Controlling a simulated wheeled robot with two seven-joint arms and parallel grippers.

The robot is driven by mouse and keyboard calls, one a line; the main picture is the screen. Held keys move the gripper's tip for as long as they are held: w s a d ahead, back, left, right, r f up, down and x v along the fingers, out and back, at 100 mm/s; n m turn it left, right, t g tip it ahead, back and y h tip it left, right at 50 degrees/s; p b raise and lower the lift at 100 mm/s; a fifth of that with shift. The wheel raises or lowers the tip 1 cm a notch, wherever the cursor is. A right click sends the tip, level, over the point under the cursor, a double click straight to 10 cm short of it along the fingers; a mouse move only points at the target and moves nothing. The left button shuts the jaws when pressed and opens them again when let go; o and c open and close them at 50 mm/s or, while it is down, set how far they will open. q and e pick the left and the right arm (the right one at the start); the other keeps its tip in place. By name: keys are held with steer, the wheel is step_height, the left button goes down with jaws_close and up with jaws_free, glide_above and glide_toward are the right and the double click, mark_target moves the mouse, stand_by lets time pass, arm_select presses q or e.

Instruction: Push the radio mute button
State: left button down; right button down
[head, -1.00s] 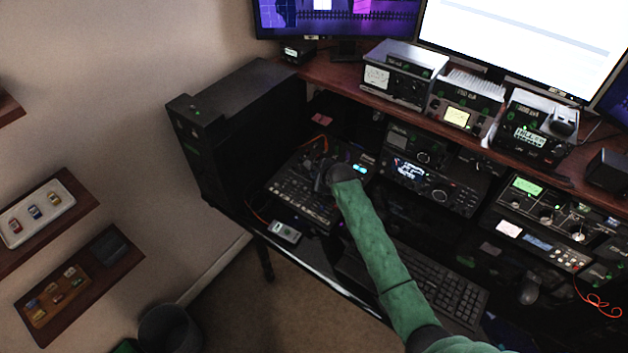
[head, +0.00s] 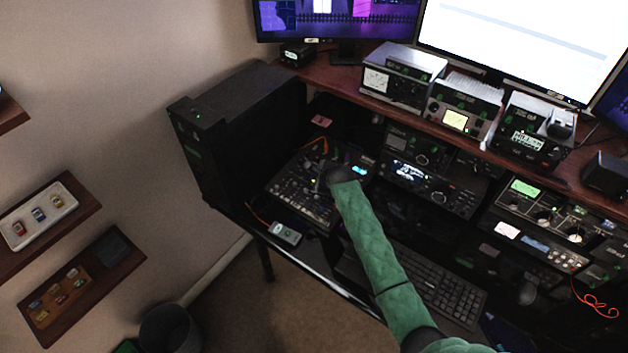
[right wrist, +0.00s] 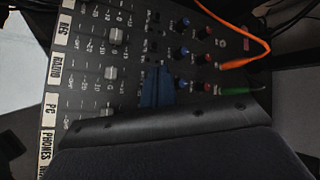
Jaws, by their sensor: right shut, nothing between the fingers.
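The radio's mixer panel (head: 290,190) lies on the desk, with rows of sliders and knobs. In the right wrist view the mixer (right wrist: 128,20) fills much of the picture, with a RADIO label (right wrist: 55,70) at its left edge. My right gripper (head: 320,187) is over the middle of the mixer, fingers pointing down. In the right wrist view its blue-looking fingertips (right wrist: 156,88) are shut and empty, close to the panel beside the small buttons. I cannot tell whether they touch it. The radio mute button is not clearly made out; the fingers may hide it. My left gripper is not in view.
An orange cable (right wrist: 245,50) crosses the mixer's far side. A black tower case (head: 235,130) stands left of it, and a radio unit (head: 430,185) to the right. A small white device (head: 285,233) lies at the desk's front, and a keyboard (head: 440,282) lies right of my arm.

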steer(key=shift+r, duration=0.3)
steer(key=shift+r, duration=0.1)
step_height(320, 180, up, 3)
steer(key=p, duration=0.3)
steer(key=shift+s+a, duration=0.1)
steer(key=shift+s, duration=0.05)
steer(key=shift+r, duration=0.2)
step_height(320, 180, up, 2)
steer(key=shift+s+a+r+p, duration=0.1)
steer(key=shift+s+r+p, duration=0.1)
steer(key=shift+p, duration=0.1)
